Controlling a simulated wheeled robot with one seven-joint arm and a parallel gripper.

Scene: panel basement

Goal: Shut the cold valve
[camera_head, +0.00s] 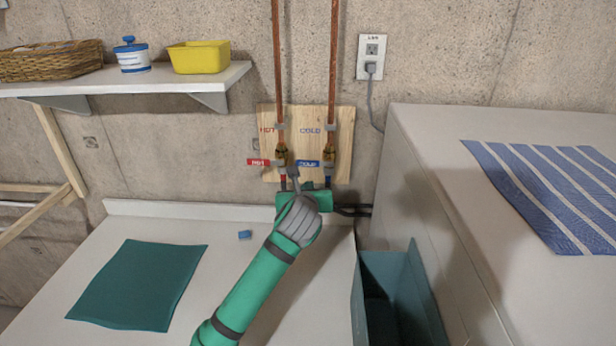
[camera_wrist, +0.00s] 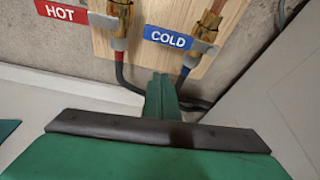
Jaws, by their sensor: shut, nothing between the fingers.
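The cold valve (camera_head: 329,155) is a brass valve on the right copper pipe, mounted on a wooden panel (camera_head: 344,130). It also shows at the upper right of the wrist view (camera_wrist: 208,32), with a blue COLD tag (camera_wrist: 167,38) at its left and a blue-banded hose below. The hot valve (camera_head: 282,154), with a red HOT tag (camera_wrist: 62,11), is to its left. My gripper (camera_head: 307,187) is shut and empty, in front of the panel's lower edge. In the wrist view its green fingertips (camera_wrist: 160,80) point between the two hoses, below the COLD tag. I cannot tell the cold handle's exact angle.
A white appliance (camera_head: 420,150) and a teal bin (camera_head: 430,300) stand at right. A shelf (camera_head: 130,82) is upper left. An outlet (camera_head: 371,57) with a cord is right of the pipes.

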